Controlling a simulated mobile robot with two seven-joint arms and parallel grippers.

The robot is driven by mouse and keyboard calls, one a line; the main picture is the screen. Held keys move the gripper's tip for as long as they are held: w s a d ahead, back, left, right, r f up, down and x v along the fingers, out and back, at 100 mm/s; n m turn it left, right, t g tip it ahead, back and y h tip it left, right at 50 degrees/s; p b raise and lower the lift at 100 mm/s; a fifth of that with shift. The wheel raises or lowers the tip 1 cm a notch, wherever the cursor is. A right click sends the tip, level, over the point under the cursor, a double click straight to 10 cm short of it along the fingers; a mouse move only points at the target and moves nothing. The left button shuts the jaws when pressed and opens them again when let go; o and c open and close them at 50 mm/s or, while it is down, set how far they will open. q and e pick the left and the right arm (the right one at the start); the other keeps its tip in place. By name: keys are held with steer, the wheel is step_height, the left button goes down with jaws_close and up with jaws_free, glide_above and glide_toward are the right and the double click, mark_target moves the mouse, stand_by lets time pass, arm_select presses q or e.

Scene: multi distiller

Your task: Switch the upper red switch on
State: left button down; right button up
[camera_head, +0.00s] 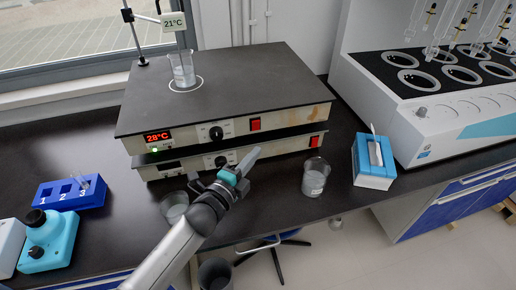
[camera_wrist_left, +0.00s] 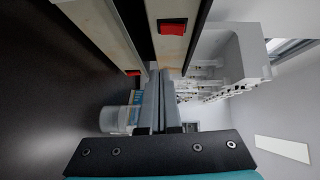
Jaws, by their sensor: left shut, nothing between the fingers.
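Two flat heating plates are stacked on the bench. The upper plate (camera_head: 225,85) has a lit red 28°C display, a knob and the upper red switch (camera_head: 255,124), which also shows in the left wrist view (camera_wrist_left: 172,30). The lower plate's red switch (camera_head: 314,141) is farther right, and its display looks dark. My left gripper (camera_head: 256,151) is shut and empty, in front of the plates. In the head picture its tips appear just below the upper switch, apart from it. The switch's rocker position is too small to tell. My right gripper is not in view.
A beaker (camera_head: 183,70) stands on the upper plate by a thermometer stand. Another beaker (camera_head: 316,177) and a blue-white box (camera_head: 374,161) stand right of my gripper. A glass (camera_head: 174,206) is close beside my left arm. A blue tube rack (camera_head: 70,193) is at left.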

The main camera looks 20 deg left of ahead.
arm_select(q)
steer(key=s+a, duration=0.2)
steer(key=s, duration=0.4)
steer(key=shift+s+f, duration=0.4)
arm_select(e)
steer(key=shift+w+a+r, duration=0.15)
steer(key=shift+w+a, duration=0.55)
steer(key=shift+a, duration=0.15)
arm_select(q)
steer(key=shift+a, duration=0.1)
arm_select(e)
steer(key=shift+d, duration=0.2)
